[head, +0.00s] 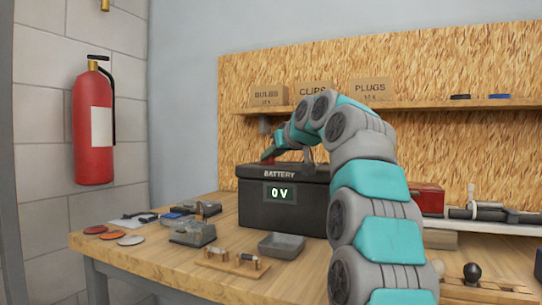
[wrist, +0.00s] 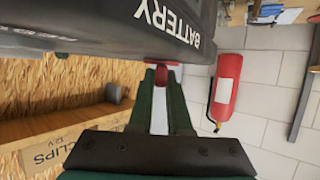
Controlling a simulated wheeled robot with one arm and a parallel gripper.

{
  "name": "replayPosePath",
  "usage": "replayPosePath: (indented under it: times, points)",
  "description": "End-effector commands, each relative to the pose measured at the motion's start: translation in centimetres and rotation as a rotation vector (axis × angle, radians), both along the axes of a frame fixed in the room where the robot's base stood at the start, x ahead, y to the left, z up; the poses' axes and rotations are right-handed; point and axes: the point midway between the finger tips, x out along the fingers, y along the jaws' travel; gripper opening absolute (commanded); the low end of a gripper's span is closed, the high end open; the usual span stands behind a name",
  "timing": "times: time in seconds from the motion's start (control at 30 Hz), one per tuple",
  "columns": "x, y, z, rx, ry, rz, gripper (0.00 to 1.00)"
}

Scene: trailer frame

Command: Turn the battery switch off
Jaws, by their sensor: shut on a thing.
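The black battery box (head: 290,212) stands on the workbench, with a display (head: 280,193) on its front reading 0 V. It fills the top of the wrist view (wrist: 100,20), upside down. A red switch handle (head: 267,157) shows at the box's top left. It also shows in the wrist view (wrist: 162,63), at the tips of my fingers. My gripper (head: 273,150) reaches over the box from behind my arm and is shut on the red handle. In the wrist view my gripper (wrist: 160,78) has its fingers close together. The handle's exact angle is hard to tell.
A grey tray (head: 281,246), a wooden block with small parts (head: 233,262) and metal parts (head: 193,233) lie in front of the box. A shelf (head: 410,104) with labelled boxes runs behind. A fire extinguisher (head: 93,130) hangs on the left wall.

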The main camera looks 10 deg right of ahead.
Motion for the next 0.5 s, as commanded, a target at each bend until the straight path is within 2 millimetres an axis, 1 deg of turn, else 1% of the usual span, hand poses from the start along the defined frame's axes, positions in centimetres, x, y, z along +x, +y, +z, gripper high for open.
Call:
replayPosePath:
  times: [0.1, 0.33, 0.5]
  points:
    - [0.07, -0.02, 0.15, 0.002, 0.002, 0.018, 0.0]
    - [0.07, -0.25, 0.36, 0.003, -0.002, 0.119, 0.0]
    - [0.03, -0.28, 0.14, 0.001, -0.003, 0.133, 0.0]
